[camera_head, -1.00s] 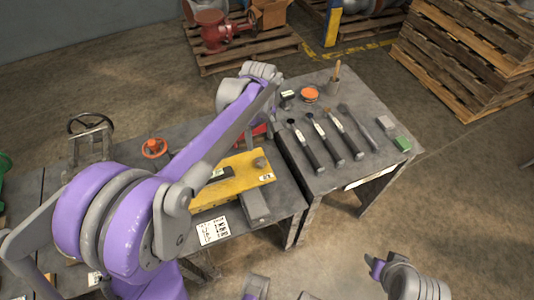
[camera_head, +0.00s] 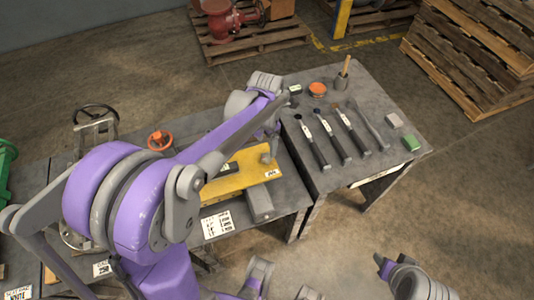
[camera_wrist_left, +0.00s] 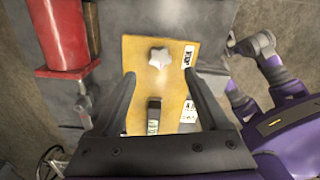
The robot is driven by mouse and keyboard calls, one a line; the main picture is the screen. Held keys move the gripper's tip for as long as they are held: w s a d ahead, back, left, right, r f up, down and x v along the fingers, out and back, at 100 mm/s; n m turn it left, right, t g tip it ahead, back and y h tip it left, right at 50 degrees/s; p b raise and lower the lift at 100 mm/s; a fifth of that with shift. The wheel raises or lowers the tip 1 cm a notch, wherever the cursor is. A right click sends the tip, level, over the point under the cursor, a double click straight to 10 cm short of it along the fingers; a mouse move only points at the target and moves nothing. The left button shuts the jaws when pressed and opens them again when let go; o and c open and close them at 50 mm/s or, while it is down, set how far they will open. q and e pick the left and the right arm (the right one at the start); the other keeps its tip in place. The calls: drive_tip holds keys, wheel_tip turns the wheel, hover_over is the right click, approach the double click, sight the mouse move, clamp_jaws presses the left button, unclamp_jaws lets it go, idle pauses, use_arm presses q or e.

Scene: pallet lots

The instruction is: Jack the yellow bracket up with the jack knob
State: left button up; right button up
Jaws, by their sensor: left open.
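The yellow bracket (camera_head: 235,184) lies on the grey bench in the head view, partly hidden behind my left arm. It fills the middle of the left wrist view (camera_wrist_left: 175,90). The jack knob, a pale grey star-shaped knob (camera_wrist_left: 159,59), stands on the bracket near its far end in the wrist view. My left gripper (camera_wrist_left: 161,76) is open, its two fingers to either side of the knob in that picture, with nothing between them. I cannot tell its height above the knob.
A red cylinder (camera_wrist_left: 62,35) stands beside the bracket. A grey block (camera_head: 260,203) and a printed card (camera_head: 217,224) lie near it.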

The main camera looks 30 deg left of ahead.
sight(266, 157)
use_arm(q)
wheel_tip(266, 157, down, 7)
drive_tip(key=shift+f+b, duration=0.1)
drive_tip(key=shift+b, duration=0.3)
clamp_jaws()
